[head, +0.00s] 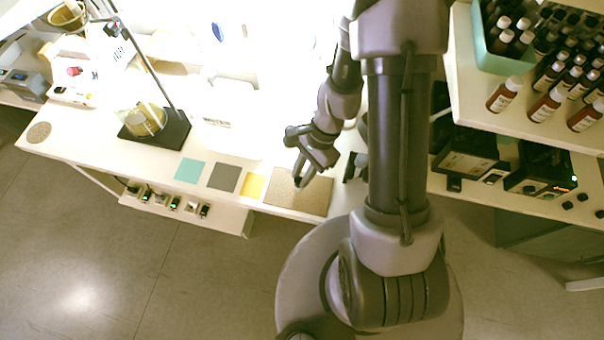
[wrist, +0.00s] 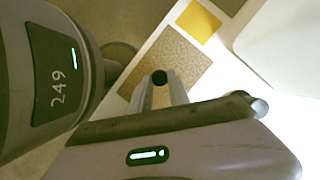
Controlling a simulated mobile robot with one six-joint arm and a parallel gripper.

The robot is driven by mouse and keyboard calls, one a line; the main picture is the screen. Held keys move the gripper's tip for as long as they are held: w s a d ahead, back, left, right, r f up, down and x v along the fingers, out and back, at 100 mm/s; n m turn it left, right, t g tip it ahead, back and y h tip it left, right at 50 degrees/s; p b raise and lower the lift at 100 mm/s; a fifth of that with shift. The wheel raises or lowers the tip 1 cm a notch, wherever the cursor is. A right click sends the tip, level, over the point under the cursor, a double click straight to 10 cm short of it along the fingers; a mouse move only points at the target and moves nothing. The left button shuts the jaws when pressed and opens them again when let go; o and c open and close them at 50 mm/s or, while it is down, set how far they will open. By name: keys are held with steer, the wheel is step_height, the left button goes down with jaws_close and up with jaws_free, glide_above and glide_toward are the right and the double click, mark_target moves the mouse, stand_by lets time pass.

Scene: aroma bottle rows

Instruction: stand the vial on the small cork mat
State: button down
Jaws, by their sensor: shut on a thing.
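My gripper (head: 302,176) is over the large rectangular speckled tan mat (head: 312,203) at the table's front edge. In the wrist view my gripper (wrist: 160,88) is shut on the vial (wrist: 160,76), of which only a dark round top shows between the fingers. The rest of the vial is hidden, and I cannot tell whether it touches the mat below. A small round cork-coloured mat (head: 39,132) lies bare at the far left end of the table, well away from my gripper.
Teal (head: 189,170), dark grey (head: 224,177) and yellow (head: 252,185) squares lie left of the large mat. A lab stand (head: 168,130) with a beaker (head: 140,120) stands between them and the round mat. Bottles (head: 545,103) fill the right shelf.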

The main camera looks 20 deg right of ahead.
steer(key=shift+f, duration=0.1)
steer(key=c, duration=1.2)
jaws_free()
steer(key=shift+c, duration=0.2)
